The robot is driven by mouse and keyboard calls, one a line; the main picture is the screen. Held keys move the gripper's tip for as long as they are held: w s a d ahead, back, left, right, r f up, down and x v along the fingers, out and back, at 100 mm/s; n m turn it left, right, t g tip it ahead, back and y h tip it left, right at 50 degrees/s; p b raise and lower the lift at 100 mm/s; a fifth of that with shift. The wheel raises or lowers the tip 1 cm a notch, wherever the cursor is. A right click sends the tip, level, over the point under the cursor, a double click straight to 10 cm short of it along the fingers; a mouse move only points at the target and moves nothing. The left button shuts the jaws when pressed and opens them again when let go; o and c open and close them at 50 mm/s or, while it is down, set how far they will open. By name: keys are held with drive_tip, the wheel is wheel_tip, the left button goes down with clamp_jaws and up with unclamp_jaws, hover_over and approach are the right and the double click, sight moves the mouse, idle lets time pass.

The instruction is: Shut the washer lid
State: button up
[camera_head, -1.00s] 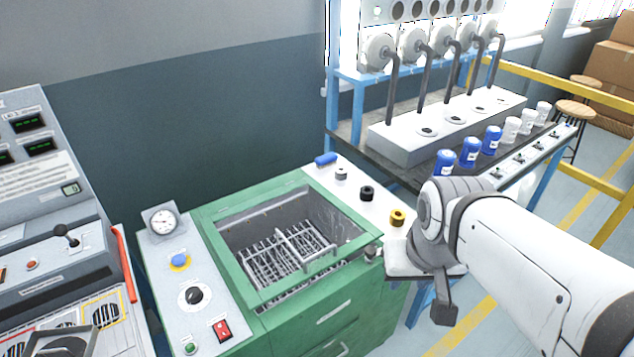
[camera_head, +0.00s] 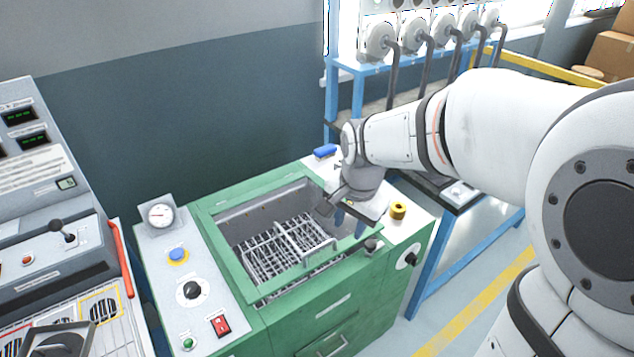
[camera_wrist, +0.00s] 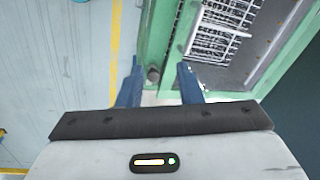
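The green washer (camera_head: 335,310) stands with its basin and wire rack (camera_head: 285,248) in view. Its lid appears to be the green frame (camera_head: 235,267) around a see-through opening, with a narrow gap showing under its front edge; how far it is raised is hard to tell. A small grey knob (camera_head: 373,245) sits by the front right corner. My gripper (camera_head: 350,222) is above the washer's right side, pointing down, with blue fingers apart and nothing held. In the wrist view, my gripper (camera_wrist: 160,80) has the knob (camera_wrist: 153,73) showing between its fingers, apparently beyond them.
A control panel (camera_head: 205,290) with a gauge (camera_head: 160,215) is left of the basin. A yellow-topped part (camera_head: 398,210) and a blue item (camera_head: 325,151) lie on the white right-hand top. A grey console (camera_head: 45,230) stands at far left.

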sight(318, 247)
drive_tip(key=w+a+f+m, duration=0.1)
drive_tip(key=a+f, duration=0.1)
drive_tip(key=f, duration=0.2)
drive_tip(key=w+a+f+m, duration=0.1)
drive_tip(key=w+a+f, duration=0.1)
drive_tip(key=f, duration=0.2)
drive_tip(key=w+a+f+m, duration=0.1)
drive_tip(key=w+a+f, duration=0.1)
drive_tip(key=f, duration=0.2)
drive_tip(key=shift+w+f+m+g, duration=0.1)
drive_tip(key=shift+w+m+g, duration=0.05)
drive_tip(key=shift+m+g, duration=0.15)
clamp_jaws()
